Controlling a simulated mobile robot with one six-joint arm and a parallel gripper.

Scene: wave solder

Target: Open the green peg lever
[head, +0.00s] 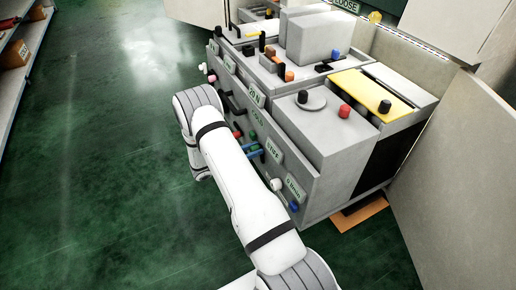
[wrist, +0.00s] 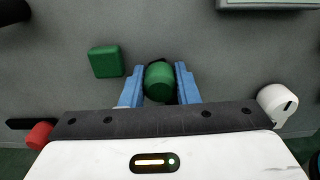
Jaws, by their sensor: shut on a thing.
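The green peg lever (wrist: 159,82) shows its round green end in the wrist view, standing out from the grey machine front. My gripper (wrist: 160,88) has a blue finger on each side of it and is shut on it. The peg's base is partly hidden behind its own end. In the head view my gripper (head: 257,153) is at the machine's front panel, beyond my white arm, and the peg is hard to make out between the fingers. A separate green square block (wrist: 106,61) sits on the panel just left of the peg in the wrist view.
A red knob (wrist: 40,134) lies left of my gripper and a white knob (wrist: 277,103) right of it, both close. The grey machine (head: 330,140) has several labels, knobs and levers. An open door panel (head: 455,190) stands at right. Green floor at left is clear.

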